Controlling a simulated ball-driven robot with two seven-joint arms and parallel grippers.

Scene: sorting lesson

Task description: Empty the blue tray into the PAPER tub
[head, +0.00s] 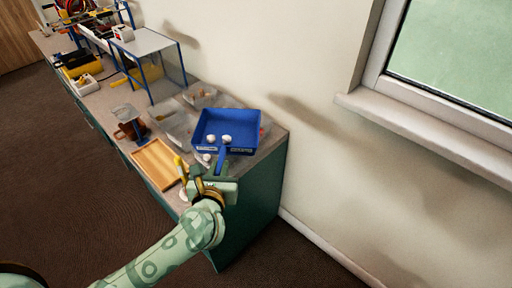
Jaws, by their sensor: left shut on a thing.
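The blue tray (228,122) is in the head view, above the near end of the counter. Two white round pieces (226,139) lie in it near its front edge. My left gripper (217,176) is shut on the tray's blue handle, at the side nearest me. The tray looks raised over clear tubs, which it partly hides. Clear tubs show to its left (179,127) and behind (199,95). I cannot read any label, so I cannot tell which is the PAPER tub. My right gripper is not in view.
A wooden tray (155,163) lies at the counter's front edge, left of my gripper. A brown object (131,127) stands behind it. A white-topped stand with blue legs (143,42) is farther along the counter. The wall and window (455,60) are on the right.

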